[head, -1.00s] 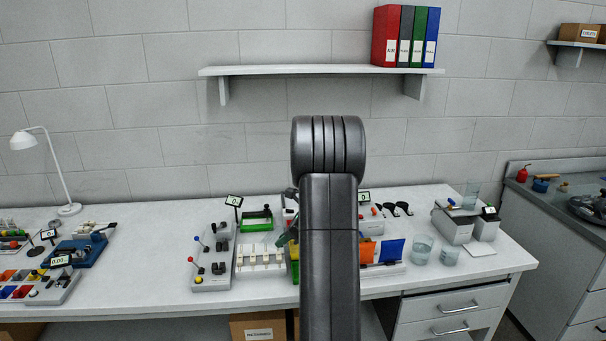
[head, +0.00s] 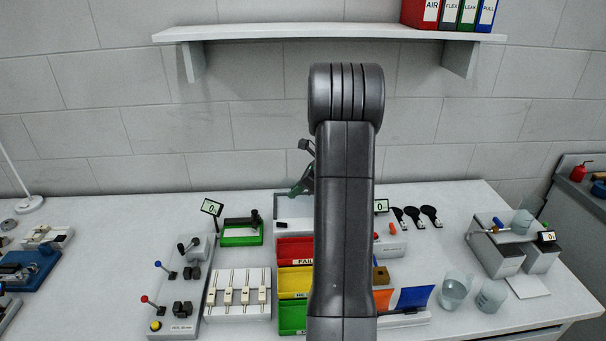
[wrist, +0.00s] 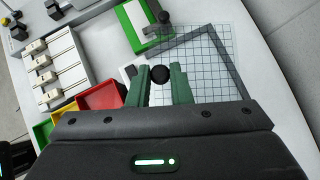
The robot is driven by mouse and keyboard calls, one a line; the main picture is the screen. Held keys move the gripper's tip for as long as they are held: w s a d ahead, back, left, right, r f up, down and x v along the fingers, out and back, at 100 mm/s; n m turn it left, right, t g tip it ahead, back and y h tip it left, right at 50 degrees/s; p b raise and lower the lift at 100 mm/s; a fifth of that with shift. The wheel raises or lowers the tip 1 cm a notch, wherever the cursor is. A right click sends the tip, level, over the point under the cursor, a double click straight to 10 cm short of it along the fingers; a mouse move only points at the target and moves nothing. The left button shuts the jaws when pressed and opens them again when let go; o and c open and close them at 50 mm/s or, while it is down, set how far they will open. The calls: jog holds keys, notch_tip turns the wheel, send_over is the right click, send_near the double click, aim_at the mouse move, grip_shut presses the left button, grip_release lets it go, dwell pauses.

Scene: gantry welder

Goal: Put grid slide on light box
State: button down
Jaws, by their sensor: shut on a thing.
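The grid slide (wrist: 200,62) is a clear sheet with dark grid lines and a black knob (wrist: 160,75), seen in the wrist view. My gripper (wrist: 163,78) has its two green fingers shut on the knob. In the head view my gripper (head: 302,184) shows partly behind my arm, above the back of the table. The light box (head: 286,221) looks like a pale panel with a grey frame behind the red bin. Its grey frame (wrist: 229,62) shows through the slide in the wrist view. I cannot tell whether slide and box touch.
Red (head: 294,246), yellow (head: 294,283) and green bins stand in front of the light box. A green stand (head: 240,236) is to its left. A white rack (head: 238,296) and a lever panel (head: 180,290) stand further left. Beakers (head: 454,290) stand at right.

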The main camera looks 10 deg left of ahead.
jog(key=shift+w+f, duration=0.1)
jog(key=shift+w, duration=0.3)
jog(key=shift+s+f+b, duration=0.2)
jog(key=shift+f+b, duration=0.25)
jog(key=shift+b, duration=0.15)
notch_tip(320, 180, down, 6)
jog(key=b, duration=0.5)
jog(key=shift+r, duration=0.2)
jog(key=shift+f, duration=0.1)
jog(key=c, duration=1.2)
grip_release()
jog(key=shift+c, duration=0.2)
jog(key=w+b+v, duration=0.1)
jog(key=v, duration=1.2)
jog(key=shift+s+d+r, duration=0.3)
jog(key=shift+s, duration=0.25)
